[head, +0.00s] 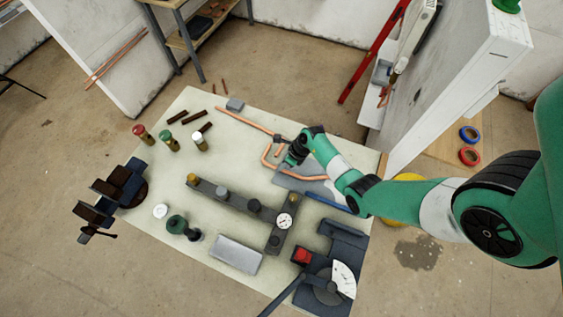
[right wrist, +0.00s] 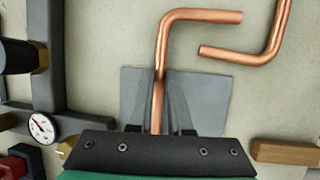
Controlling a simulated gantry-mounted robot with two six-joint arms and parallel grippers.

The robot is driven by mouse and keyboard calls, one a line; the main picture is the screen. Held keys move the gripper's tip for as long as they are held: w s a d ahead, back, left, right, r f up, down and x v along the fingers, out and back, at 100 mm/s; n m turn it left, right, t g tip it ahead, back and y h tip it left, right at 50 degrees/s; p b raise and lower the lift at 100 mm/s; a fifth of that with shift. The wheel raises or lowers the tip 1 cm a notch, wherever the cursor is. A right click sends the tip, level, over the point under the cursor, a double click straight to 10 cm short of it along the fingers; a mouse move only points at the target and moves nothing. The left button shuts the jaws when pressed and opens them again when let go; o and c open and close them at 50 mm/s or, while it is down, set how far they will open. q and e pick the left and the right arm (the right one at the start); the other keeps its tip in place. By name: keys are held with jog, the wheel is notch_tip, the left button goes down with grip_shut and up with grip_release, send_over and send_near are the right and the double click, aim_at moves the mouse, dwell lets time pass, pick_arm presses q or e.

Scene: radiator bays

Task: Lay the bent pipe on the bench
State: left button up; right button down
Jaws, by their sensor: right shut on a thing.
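The bent copper pipe (head: 309,178) is in my right gripper (head: 288,164), over the right part of the cream bench (head: 225,160). In the right wrist view the pipe (right wrist: 163,60) runs up from between the fingers (right wrist: 160,120) and turns right at its far end. The fingers are shut on its straight leg. A grey plate (right wrist: 212,98) lies beneath the grip. I cannot tell whether the pipe touches the bench. A second bent copper pipe (head: 243,119) lies beside it, also at the upper right of the right wrist view (right wrist: 277,38). My left gripper is out of view.
A dark manifold with a pressure gauge (head: 285,221) lies left of the gripper. A bending tool with a white dial (head: 343,279) and a blue bar (head: 327,201) sit at the near right. A vise (head: 118,187) is at the left edge. Bare bench lies around (head: 235,155).

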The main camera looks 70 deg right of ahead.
jog(key=c, duration=0.8)
grip_release()
jog(key=shift+o, duration=0.2)
jog(key=p+v, duration=0.4)
jog(key=v, duration=0.7)
jog(key=shift+s+r, duration=0.15)
jog(key=shift+r, duration=0.15)
jog(key=shift+r+p, duration=0.1)
jog(key=shift+p, duration=0.2)
